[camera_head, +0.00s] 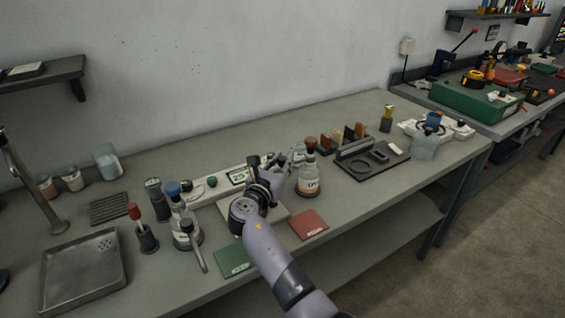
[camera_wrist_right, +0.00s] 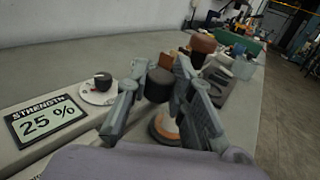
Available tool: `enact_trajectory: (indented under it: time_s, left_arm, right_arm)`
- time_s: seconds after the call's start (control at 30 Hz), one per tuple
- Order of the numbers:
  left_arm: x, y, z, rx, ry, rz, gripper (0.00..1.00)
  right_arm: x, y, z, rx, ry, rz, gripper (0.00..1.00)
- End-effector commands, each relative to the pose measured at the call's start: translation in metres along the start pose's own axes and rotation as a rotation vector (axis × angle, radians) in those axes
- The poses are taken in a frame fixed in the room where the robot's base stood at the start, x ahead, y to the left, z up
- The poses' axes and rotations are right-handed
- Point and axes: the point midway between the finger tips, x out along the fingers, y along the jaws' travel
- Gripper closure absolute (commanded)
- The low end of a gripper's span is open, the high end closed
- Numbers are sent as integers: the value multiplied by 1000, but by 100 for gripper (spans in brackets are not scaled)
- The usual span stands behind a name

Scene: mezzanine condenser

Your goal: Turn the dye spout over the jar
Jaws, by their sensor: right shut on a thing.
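My right gripper (camera_head: 290,164) reaches over the pale device in the middle of the bench. In the right wrist view its fingers (camera_wrist_right: 158,98) are shut on a dark round knob (camera_wrist_right: 158,85). What the knob joins, and so the spout's direction, is hidden by the fingers. A labelled glass bottle with a brown stopper (camera_head: 311,182) stands upright just right of the gripper. The brown stopper (camera_wrist_right: 203,42) shows beyond the fingers. I cannot tell which vessel is the jar under the spout. My left gripper is not in view.
The device's display (camera_wrist_right: 45,122) reads strength 25 %. A blue-topped bottle (camera_head: 184,228) and a red-topped holder (camera_head: 146,238) stand left of my arm. A green mat (camera_head: 233,262) and red mat (camera_head: 308,224) lie in front. A dark tray (camera_head: 372,160) is to the right.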

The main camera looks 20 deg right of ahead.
Motion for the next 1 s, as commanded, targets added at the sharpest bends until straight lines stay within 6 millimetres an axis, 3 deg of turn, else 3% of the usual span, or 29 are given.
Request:
enact_trajectory:
  time_s: [0.07, 0.1, 0.4, 0.83, 1.0]
  left_arm:
    - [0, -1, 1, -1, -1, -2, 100]
    - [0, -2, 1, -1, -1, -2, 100]
    - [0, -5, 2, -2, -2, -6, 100]
    - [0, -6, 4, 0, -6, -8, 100]
    - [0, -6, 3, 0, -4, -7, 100]
  right_arm:
    - [0, 0, -4, 0, 9, 1, 100]
    - [0, 0, -4, 0, 9, 1, 78]
    - [0, -2, -5, -1, 8, -2, 58]
    - [0, -1, -1, 0, 4, -2, 57]
    - [0, -1, 17, 3, 1, -2, 57]
